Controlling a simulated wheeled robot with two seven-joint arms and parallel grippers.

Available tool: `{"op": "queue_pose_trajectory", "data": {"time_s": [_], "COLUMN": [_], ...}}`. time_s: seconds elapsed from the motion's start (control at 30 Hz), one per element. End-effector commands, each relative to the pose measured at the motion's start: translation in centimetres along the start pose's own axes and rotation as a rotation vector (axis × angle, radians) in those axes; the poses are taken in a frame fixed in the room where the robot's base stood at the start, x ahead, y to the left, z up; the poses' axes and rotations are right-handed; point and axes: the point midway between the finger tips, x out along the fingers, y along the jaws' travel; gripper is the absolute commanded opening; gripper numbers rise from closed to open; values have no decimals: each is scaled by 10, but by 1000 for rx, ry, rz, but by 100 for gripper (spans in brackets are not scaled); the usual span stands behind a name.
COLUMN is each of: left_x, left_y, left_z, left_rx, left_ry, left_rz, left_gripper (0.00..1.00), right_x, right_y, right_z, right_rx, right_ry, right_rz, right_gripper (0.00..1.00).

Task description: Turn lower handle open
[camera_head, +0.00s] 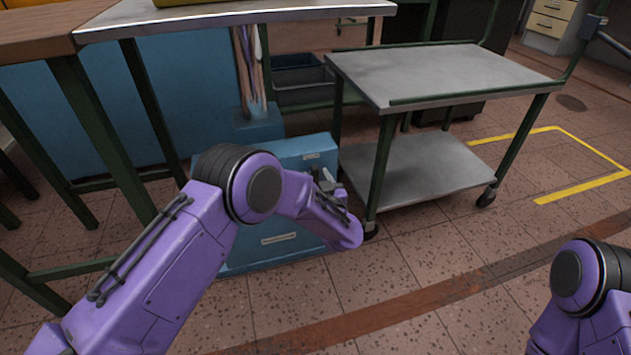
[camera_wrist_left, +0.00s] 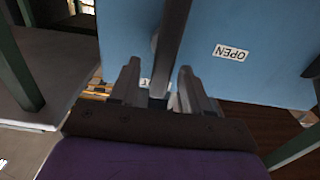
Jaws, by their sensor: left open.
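A blue machine (camera_head: 290,152) stands low on the floor, left of the metal cart. My left gripper (camera_head: 328,182) is at its right side and hides part of it. A dark handle bar (camera_wrist_left: 174,30) runs down the picture and passes between the two fingers of my left gripper (camera_wrist_left: 159,73). The fingers are open, one on each side of the bar; whether either touches it I cannot tell. My right gripper is out of view.
A two-shelf metal cart (camera_head: 430,72) stands close to the right of my left gripper. A workbench (camera_head: 225,14) with green legs is above and left. Open tiled floor (camera_head: 430,270) lies in front, with a yellow marking (camera_head: 585,184) at right.

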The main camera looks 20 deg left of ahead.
Motion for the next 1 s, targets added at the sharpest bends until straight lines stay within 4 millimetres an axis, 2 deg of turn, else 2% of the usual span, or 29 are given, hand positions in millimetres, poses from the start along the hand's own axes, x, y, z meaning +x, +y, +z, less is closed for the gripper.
{"op": "queue_pose_trajectory", "data": {"time_s": [0.13,0.37,0.4,0.53,1.0], "left_x": [14,16,16,16,15], "left_y": [-1,-2,-2,-2,-4], "left_z": [1,0,0,0,-1], "left_rx": [0,1,1,1,-79], "left_ry": [0,0,0,0,-1], "left_rz": [-1,0,-1,-1,-1], "left_gripper": [47,47,44,1,0], "right_x": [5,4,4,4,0], "right_y": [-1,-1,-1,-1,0], "right_z": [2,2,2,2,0], "right_rx": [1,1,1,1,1], "right_ry": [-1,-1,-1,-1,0], "right_rz": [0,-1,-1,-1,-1], "right_gripper": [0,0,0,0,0]}}
